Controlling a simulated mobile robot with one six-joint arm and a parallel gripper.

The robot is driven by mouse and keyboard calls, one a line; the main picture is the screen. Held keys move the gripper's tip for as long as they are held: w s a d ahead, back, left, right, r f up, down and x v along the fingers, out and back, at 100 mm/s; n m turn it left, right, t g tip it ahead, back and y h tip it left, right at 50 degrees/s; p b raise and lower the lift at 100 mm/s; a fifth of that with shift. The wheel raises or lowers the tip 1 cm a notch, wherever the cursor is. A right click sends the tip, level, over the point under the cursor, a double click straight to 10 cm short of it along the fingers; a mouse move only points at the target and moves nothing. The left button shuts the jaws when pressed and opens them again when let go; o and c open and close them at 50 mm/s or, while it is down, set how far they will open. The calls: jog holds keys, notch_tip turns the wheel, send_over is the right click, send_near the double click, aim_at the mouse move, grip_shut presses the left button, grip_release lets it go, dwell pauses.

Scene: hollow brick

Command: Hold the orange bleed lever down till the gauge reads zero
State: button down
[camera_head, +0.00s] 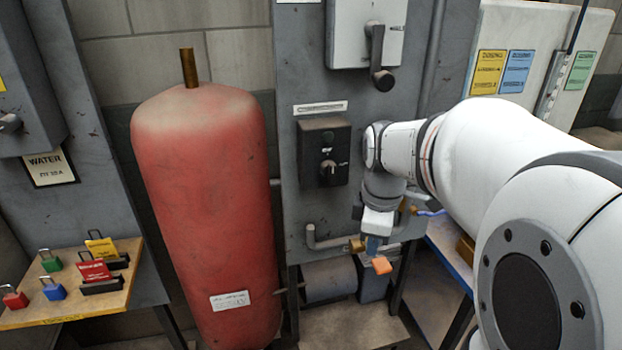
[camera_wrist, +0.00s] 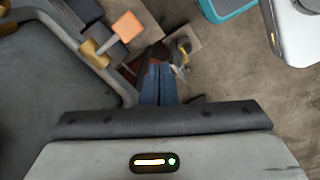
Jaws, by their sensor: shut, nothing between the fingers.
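The bleed lever's orange pad (camera_head: 382,265) shows low on the pipework in front of the grey panel. In the wrist view the orange pad (camera_wrist: 127,26) is at the upper left, on a pale arm that runs to a brass fitting (camera_wrist: 95,50). My gripper (camera_head: 373,246) points down close by the lever in the head view. In the wrist view its blue fingers (camera_wrist: 158,75) are together and empty, to the right of and below the pad, with a visible gap. I cannot make out a gauge in either view; my arm covers part of the panel.
A red tank (camera_head: 205,200) stands left of the panel. A black box with a knob (camera_head: 325,152) and a switch handle (camera_head: 377,55) stick out from the panel. A grey pipe (camera_head: 325,240) runs beside the lever. Padlocks and tags lie on a wooden shelf (camera_head: 75,310) at the left.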

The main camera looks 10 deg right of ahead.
aim_at(381, 263)
jog(key=w+d+r+n+p, duration=0.1)
jog(key=w+d+n, duration=0.3)
jog(key=d+n, duration=0.1)
jog(key=shift+r+n+g, duration=0.35)
jog(key=shift+n+g, duration=0.05)
jog(key=shift+n, duration=0.2)
jog(key=shift+s+f, duration=0.1)
jog(key=shift+f, duration=0.05)
notch_tip(381, 263, down, 10)
jog(key=shift+r, duration=0.1)
